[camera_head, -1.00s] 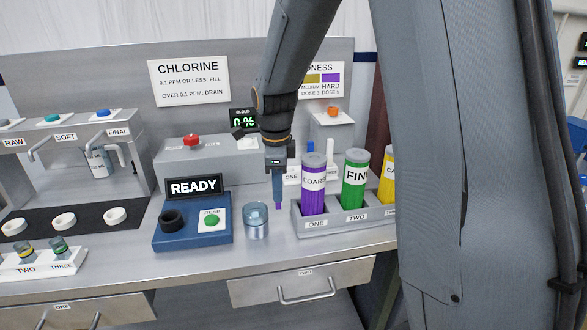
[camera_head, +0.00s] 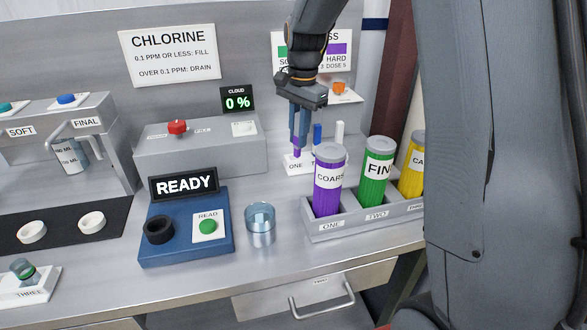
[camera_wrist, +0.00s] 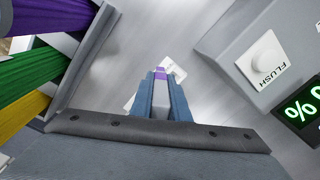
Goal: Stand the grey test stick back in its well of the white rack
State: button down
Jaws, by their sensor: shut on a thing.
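My gripper (camera_head: 298,140) is shut on the grey test stick and points down over the left end of the white rack (camera_head: 291,169). The stick's purple lower end shows below the fingers (camera_head: 296,150). In the wrist view the grey stick (camera_wrist: 161,99) lies between the blue fingers of my gripper (camera_wrist: 162,88), its purple end over the white rack (camera_wrist: 175,64). I cannot tell whether the tip is above the well or just inside it. A blue stick (camera_head: 317,133) and a white stick (camera_head: 339,132) stand upright in the rack, to the right.
A grey holder (camera_head: 312,230) with purple (camera_head: 328,185), green (camera_head: 373,175) and yellow (camera_head: 411,170) containers stands close in front and right. A clear cup (camera_head: 260,226) and a blue READY reader (camera_head: 185,250) are in front. A grey box (camera_head: 200,155) is left of the rack.

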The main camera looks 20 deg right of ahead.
aim_at(294, 146)
jog(key=w+r+n+b, duration=0.1)
jog(key=w+r+n, duration=0.3)
jog(key=n, duration=0.7)
jog(key=shift+n+g, duration=0.3)
jog(key=f, duration=0.3)
jog(key=f+p, duration=0.1)
jog(key=f, duration=0.3)
jog(key=f+p, duration=0.1)
jog(key=f, duration=0.2)
jog(key=shift+w+f, duration=0.25)
jog(key=shift+w, duration=0.15)
jog(key=shift+f, duration=0.15)
jog(key=c, duration=1.7)
grip_release()
notch_tip(294, 146, up, 12)
jog(key=b, duration=0.3)
jog(key=shift+r, duration=0.2)
